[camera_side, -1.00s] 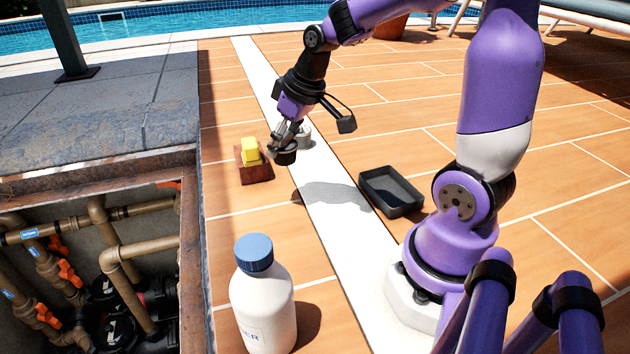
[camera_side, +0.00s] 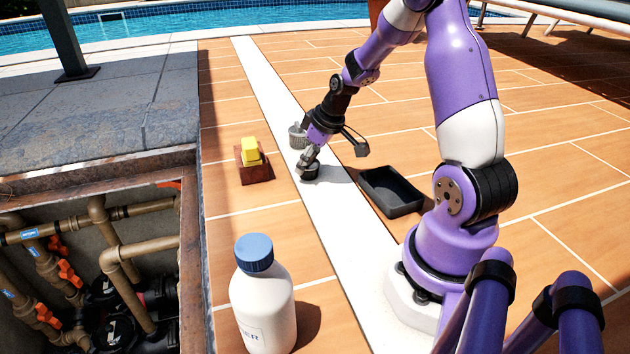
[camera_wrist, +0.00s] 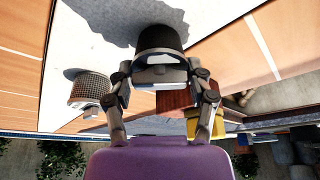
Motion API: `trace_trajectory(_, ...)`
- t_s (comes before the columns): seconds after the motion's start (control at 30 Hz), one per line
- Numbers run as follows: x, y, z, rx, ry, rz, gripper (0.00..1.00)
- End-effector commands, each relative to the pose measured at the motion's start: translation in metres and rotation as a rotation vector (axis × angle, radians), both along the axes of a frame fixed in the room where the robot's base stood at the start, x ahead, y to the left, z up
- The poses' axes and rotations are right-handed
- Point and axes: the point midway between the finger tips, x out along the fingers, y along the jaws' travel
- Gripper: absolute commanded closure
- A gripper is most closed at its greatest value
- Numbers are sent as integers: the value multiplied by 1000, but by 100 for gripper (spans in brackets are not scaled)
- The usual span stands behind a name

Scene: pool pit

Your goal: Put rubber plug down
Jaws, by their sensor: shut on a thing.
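My gripper (camera_side: 309,166) is shut on a dark rubber plug (camera_side: 311,174), low over the white strip in the side view. In the wrist view the plug (camera_wrist: 160,40) sits between the two fingers of my gripper (camera_wrist: 160,78), its dark rounded end away from the palm. Its shadow lies close by on the pale strip. I cannot tell whether the plug touches the strip.
A grey basket (camera_side: 298,137) stands behind my gripper. A wooden block with a yellow piece (camera_side: 250,152) is to the left, and a black tray (camera_side: 392,190) to the right. A white bottle (camera_side: 263,305) stands in front. An open pit (camera_side: 90,270) with pipes lies at left.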

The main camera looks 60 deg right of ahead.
Motion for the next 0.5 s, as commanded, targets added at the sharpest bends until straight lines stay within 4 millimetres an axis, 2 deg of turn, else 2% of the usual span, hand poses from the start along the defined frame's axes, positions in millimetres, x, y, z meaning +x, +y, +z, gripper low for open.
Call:
trace_trajectory(0.17, 0, 0, -3, 1, 1, 0, 80)
trace_trajectory(0.2, 0, 0, -3, 0, 0, 0, 29)
trace_trajectory(0.23, 0, 0, -3, 0, 0, 0, 14)
trace_trajectory(0.27, 0, 0, -3, 0, 0, 0, 9)
trace_trajectory(0.5, 0, 0, -3, 0, 0, 0, 9)
